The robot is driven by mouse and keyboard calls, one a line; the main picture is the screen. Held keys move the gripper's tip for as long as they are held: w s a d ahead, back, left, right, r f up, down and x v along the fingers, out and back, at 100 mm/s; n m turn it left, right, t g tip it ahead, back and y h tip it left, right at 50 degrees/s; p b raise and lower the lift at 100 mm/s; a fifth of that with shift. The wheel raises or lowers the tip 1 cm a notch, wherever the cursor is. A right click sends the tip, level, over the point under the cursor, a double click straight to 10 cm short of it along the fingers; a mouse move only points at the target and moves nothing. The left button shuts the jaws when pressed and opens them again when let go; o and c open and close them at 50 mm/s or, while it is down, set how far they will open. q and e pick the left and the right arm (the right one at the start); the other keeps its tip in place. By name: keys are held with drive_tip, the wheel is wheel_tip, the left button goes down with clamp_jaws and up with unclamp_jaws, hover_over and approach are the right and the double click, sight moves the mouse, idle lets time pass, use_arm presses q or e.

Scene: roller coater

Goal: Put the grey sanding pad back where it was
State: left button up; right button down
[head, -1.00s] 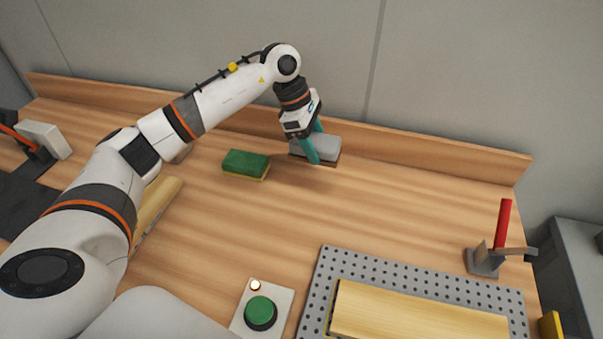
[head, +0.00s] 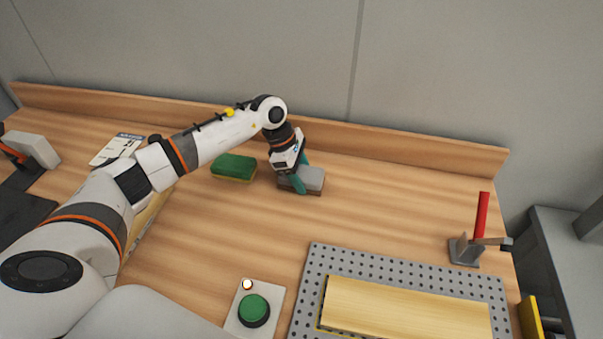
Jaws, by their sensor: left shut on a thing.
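The grey sanding pad (head: 315,178), a grey block with a brown lower layer, is at the back middle of the wooden bench, right of the green sponge. My left gripper (head: 301,176) reaches it from above and is shut on it, its teal fingers across the left part of the pad. I cannot tell whether the pad touches the bench or hangs just above it. My right gripper is not in view.
A green-and-yellow sponge (head: 234,167) lies just left of the pad. A wooden ledge (head: 400,146) runs along the back. A perforated plate (head: 313,276) with a pale board (head: 405,308), a red-handled clamp (head: 482,220) and a green button (head: 254,309) are nearer. Bench right of the pad is clear.

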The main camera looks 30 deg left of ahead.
use_arm(q)
drive_tip(key=o, duration=0.5)
drive_tip(key=shift+f, duration=0.15)
drive_tip(key=o, duration=0.5)
drive_tip(key=shift+c, duration=0.2)
drive_tip(key=shift+r, duration=0.3)
drive_tip(key=b+v, duration=0.3)
drive_tip(key=v, duration=0.7)
drive_tip(key=shift+a+r, duration=0.15)
drive_tip(key=shift+r, duration=0.1)
drive_tip(key=shift+s+a+r, duration=0.1)
drive_tip(key=shift+a+r, duration=0.15)
drive_tip(key=shift+r, duration=0.35)
